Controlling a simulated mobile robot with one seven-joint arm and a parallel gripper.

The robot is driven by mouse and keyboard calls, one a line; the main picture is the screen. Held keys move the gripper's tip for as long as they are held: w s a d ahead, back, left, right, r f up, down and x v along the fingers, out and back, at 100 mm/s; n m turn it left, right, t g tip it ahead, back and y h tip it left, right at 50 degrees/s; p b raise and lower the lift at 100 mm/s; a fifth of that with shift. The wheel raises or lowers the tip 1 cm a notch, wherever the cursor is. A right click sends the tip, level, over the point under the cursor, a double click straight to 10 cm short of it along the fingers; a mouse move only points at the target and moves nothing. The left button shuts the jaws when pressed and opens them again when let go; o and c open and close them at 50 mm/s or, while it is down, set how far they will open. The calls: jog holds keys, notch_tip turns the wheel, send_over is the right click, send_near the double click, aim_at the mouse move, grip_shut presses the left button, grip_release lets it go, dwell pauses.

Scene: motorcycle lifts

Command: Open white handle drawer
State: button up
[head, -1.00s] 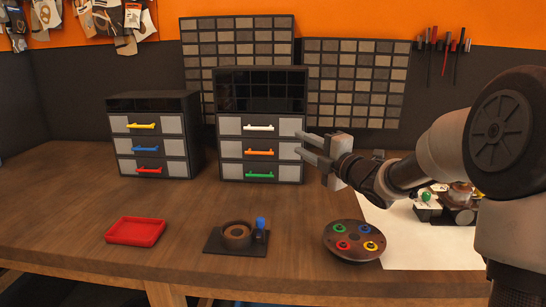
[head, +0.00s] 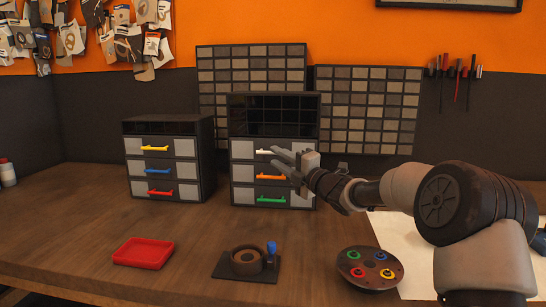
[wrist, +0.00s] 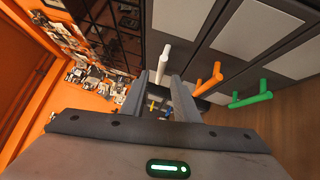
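The white handle (head: 263,152) is on the top drawer of the right cabinet (head: 274,100), and my gripper partly hides it in the head view. That drawer looks shut. My gripper (head: 277,159) is open in front of the cabinet, with its fingers pointing left at about the height of the white and orange handles. In the wrist view, my gripper (wrist: 160,85) shows a gap between its fingers. The white handle (wrist: 165,52) stands out just beyond the fingertips there, and nothing is seen held.
The orange handle (head: 271,177) and green handle (head: 271,199) are below the white one. The left cabinet (head: 165,127) stands beside. A red tray (head: 143,254), a dark fixture (head: 230,265) and a round plate (head: 369,270) lie in front.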

jog(key=shift+x, duration=1.55)
jog(key=shift+c, duration=0.3)
grip_shut()
